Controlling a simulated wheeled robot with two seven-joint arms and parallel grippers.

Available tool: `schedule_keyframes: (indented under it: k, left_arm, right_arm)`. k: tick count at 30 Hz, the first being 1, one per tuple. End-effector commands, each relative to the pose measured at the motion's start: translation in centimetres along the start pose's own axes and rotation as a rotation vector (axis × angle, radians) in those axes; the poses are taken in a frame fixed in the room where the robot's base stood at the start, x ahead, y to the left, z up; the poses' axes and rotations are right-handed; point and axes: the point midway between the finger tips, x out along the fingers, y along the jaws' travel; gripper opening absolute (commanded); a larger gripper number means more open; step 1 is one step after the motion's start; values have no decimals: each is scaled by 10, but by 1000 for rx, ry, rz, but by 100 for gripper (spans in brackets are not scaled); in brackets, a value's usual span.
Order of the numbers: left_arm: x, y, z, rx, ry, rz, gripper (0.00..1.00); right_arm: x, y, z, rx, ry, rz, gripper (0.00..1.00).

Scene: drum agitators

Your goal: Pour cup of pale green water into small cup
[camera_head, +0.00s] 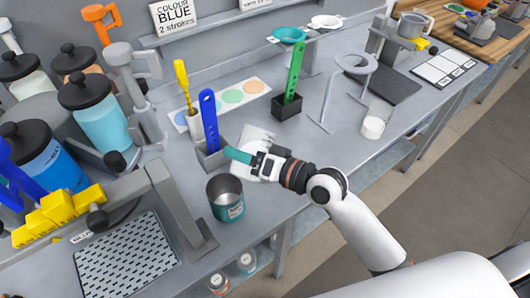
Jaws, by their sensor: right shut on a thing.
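My right gripper (258,163) reaches in from the lower right and is shut on a small teal piece (238,155) that sticks out to its left. I cannot tell whether this piece is part of a cup. A grey metal cup with a teal label (228,208) stands upright and open just below and left of the gripper, apart from it. Its inside looks grey, and I cannot make out pale green water. My left gripper is not in view.
Lidded jars (98,112) crowd the left. A grey stand (350,68) is by the white cup.

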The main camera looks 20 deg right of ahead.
Motion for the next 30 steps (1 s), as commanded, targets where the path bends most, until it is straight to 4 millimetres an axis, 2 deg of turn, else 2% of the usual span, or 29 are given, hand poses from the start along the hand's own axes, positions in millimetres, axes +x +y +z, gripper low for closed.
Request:
schedule_keyframes:
  k: [30]
  left_arm:
    - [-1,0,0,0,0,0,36]
  right_arm:
    - [0,0,-1,60,12,1,38]
